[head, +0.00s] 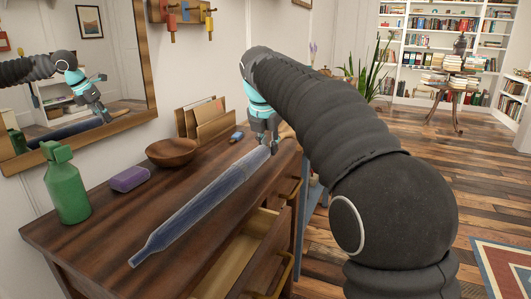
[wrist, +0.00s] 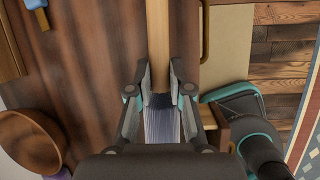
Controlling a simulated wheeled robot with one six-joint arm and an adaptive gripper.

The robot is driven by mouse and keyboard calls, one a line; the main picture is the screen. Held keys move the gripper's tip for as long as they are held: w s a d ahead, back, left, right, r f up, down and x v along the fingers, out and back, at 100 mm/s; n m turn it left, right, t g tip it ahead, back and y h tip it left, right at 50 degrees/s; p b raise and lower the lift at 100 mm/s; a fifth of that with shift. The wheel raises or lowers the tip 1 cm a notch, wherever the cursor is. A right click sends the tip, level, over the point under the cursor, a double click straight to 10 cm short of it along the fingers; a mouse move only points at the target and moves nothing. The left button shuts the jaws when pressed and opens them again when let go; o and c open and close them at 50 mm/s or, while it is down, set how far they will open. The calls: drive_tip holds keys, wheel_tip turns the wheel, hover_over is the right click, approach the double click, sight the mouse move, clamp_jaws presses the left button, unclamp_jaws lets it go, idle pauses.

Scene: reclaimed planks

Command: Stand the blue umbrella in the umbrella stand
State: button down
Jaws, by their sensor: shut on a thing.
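The blue umbrella (head: 205,200) is furled and lies lengthwise along the dark wooden dresser top, its narrow tip toward the near left edge. My gripper (head: 271,146) is at its far end, pointing down. In the wrist view my gripper (wrist: 160,88) is shut on the umbrella where the pale wooden handle (wrist: 158,40) meets the blue cloth (wrist: 161,122). I cannot tell whether the umbrella is lifted slightly off the top. I cannot make out the umbrella stand in either view.
On the dresser (head: 95,222) stand a green bottle (head: 67,187), a purple block (head: 130,179), a brown bowl (head: 172,152) and a letter holder (head: 203,122). A drawer (head: 237,262) is pulled open. A mirror (head: 75,75) hangs behind. Plank floor (head: 400,135) is open at right.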

wheel_tip(320, 180, up, 8)
drive_tip(key=shift+f+p, duration=0.1)
drive_tip(key=shift+p, duration=0.7)
wheel_tip(320, 180, down, 10)
drive_tip(key=b, duration=0.2)
drive_tip(key=shift+r+b, duration=0.2)
drive_tip(key=shift+b, duration=0.1)
drive_tip(key=shift+p+v, duration=0.6)
drive_tip(key=shift+v, duration=1.9)
drive_tip(key=shift+w, duration=0.2)
